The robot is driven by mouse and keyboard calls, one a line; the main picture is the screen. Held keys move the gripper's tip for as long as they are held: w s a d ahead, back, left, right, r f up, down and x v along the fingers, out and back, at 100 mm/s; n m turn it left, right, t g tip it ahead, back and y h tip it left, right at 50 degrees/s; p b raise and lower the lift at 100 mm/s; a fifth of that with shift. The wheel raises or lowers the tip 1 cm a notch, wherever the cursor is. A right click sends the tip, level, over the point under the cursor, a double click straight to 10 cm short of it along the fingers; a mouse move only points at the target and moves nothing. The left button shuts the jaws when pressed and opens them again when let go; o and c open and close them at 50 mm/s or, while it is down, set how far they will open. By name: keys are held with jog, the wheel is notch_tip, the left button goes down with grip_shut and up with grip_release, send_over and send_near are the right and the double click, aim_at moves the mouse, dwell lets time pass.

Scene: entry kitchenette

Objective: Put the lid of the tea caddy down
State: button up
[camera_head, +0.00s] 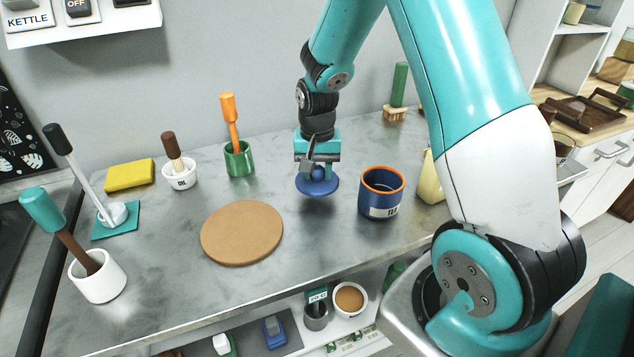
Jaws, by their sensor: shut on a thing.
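The tea caddy (381,194) is a dark blue canister with an orange rim and a white label, standing open on the grey counter. Its lid (318,187) is a blue disc with a round knob. My gripper (318,168) points down and is shut on the lid's knob, to the left of the caddy. The lid looks level. Whether it touches the counter or hangs just above it is hard to tell.
A round cork mat (242,232) lies bare to the left on the counter (180,290). Behind stand a green pot (239,160) with an orange-handled tool, a white bowl (180,175) with a brush, and a yellow sponge (130,175). A brush with a green handle (398,90) stands behind the caddy.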

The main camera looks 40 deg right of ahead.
aim_at(317, 180)
jog(key=shift+f, duration=1.95)
jog(key=shift+f, duration=0.15)
jog(key=o, duration=1)
